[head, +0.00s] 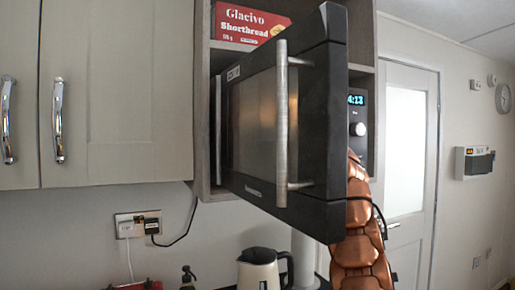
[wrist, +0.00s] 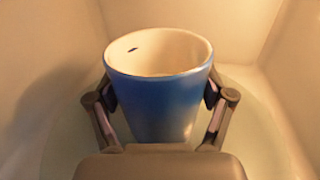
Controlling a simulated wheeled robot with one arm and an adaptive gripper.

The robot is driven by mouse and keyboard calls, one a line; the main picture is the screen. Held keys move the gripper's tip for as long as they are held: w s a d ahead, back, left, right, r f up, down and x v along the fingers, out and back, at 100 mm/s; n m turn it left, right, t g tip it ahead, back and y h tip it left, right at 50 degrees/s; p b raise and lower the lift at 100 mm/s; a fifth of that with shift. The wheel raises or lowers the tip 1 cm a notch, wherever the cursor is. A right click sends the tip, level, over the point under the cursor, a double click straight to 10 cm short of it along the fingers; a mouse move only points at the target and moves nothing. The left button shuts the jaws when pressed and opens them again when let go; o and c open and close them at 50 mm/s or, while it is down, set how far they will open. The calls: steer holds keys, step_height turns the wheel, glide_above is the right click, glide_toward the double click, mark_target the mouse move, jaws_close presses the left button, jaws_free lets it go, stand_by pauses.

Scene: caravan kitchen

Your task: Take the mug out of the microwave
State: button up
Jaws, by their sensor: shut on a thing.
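In the wrist view, a blue mug (wrist: 155,107) with a cream inside stands upright between the fingers of my gripper (wrist: 162,100). The fingers are shut on its sides. The mug is inside the microwave, over the pale round turntable (wrist: 255,120); I cannot tell whether its base touches it. No handle shows. In the head view, the microwave door (head: 255,130) stands open toward me, with a vertical bar handle (head: 282,125). The door hides the cavity, the mug and my gripper. My copper-coloured arm reaches up behind the door's right edge.
The cavity's cream walls (wrist: 50,70) are close around the mug. A red shortbread box (head: 248,25) lies on the shelf above the microwave. Grey cupboards (head: 120,90) are at the left. A kettle (head: 260,270) stands below the door. A white room door (head: 405,150) is at the right.

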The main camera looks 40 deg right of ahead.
steer(key=c, duration=0.5)
steer(key=shift+o, duration=0.2)
steer(key=shift+w+r, duration=0.1)
steer(key=shift+r, duration=0.25)
steer(key=shift+r+p, duration=0.3)
steer(key=shift+r, duration=0.15)
steer(key=s+b, duration=0.1)
steer(key=a+b, duration=0.1)
steer(key=s+b, duration=0.1)
steer(key=shift+s+a+f, duration=0.25)
steer(key=shift+s, duration=0.1)
steer(key=s+a+b, duration=0.2)
steer(key=s, duration=0.1)
steer(key=s+a+b, duration=0.2)
steer(key=s+b, duration=0.1)
steer(key=s+a+b, duration=0.2)
steer(key=s, duration=0.2)
steer(key=shift+s+r, duration=0.1)
steer(key=shift+s+a+r+b, duration=0.1)
steer(key=shift+s+a+b, duration=0.3)
steer(key=shift+s, duration=0.25)
steer(key=shift+s+a+r+b, duration=0.1)
steer(key=shift+s+a+b, duration=0.3)
steer(key=shift+s, duration=0.25)
